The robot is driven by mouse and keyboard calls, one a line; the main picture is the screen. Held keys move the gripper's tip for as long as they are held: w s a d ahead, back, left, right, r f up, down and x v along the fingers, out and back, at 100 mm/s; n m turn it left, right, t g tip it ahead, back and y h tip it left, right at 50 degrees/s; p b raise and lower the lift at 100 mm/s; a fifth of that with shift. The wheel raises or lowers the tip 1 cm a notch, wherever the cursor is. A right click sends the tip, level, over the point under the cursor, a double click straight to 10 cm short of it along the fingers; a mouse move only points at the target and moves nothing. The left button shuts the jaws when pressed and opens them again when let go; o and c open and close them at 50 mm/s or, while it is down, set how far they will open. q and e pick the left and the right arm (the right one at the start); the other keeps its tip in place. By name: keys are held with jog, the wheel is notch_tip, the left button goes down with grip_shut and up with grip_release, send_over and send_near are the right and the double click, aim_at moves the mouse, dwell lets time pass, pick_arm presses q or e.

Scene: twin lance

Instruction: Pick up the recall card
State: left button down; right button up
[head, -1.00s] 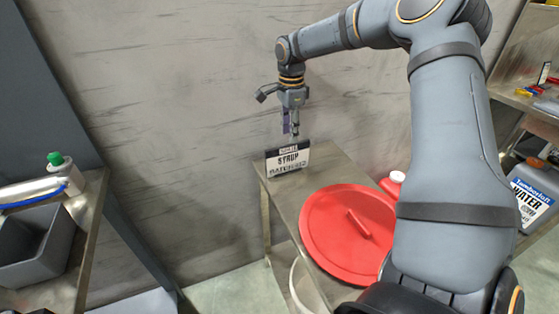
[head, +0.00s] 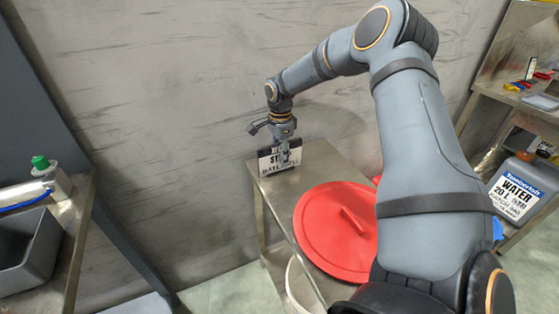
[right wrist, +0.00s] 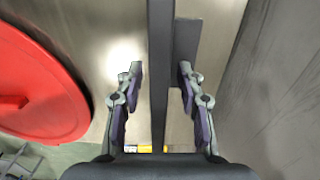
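The recall card (head: 265,164), a white sign with black bands and "SYRUP" lettering, stands upright near the far corner of the steel table (head: 312,164). My right gripper (head: 284,160) is down in front of the card and hides part of its lettering. In the right wrist view, the card (right wrist: 159,70) shows edge-on as a dark upright strip. The fingers of my right gripper (right wrist: 159,78) are open, one on each side of the strip, with a narrow gap visible on each side. My left gripper is not in view.
A red lid (head: 335,232) lies on the same table, nearer to me, with a white bucket (head: 302,288) below. The wall (head: 180,120) is close behind the card. A shelf with a water container (head: 520,190) is at the right; a grey bin (head: 28,250) is at the left.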

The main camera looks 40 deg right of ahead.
jog(key=shift+s, duration=0.1)
jog(key=shift+c, duration=0.6)
grip_shut()
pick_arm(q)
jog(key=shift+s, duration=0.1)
